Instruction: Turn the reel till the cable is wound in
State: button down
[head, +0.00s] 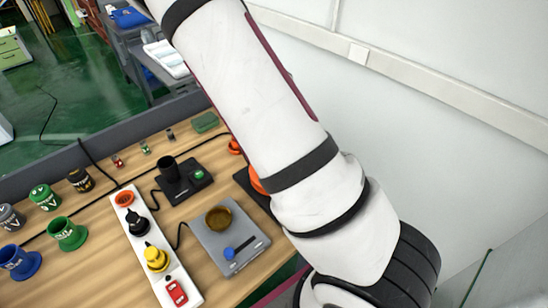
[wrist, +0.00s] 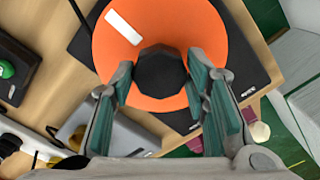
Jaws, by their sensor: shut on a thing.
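An orange reel (wrist: 205,30) with a white label strip (wrist: 123,27) fills the upper middle of the wrist view. It sits on a black base plate (wrist: 245,70) on the wooden table. My gripper (wrist: 163,88) is shut on the dark faceted knob (wrist: 160,72) at the reel's centre, one finger on each side. In the head view my arm hides most of the reel; slivers of orange (head: 257,181) and its black base (head: 246,186) show beside the arm. I cannot make out the reel's cable.
A grey plate (head: 232,236) with a brown bowl and blue knob stands left of the reel. Further left are a black device (head: 184,181), a white power strip (head: 139,247) with plugs, and several coloured spools. A wall (head: 420,130) rises to the right.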

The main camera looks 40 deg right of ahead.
dwell(0.4)
jog(key=c, duration=0.9)
grip_release()
jog(key=shift+r, duration=0.1)
notch_tip(320, 180, up, 12)
jog(key=shift+f, duration=0.1)
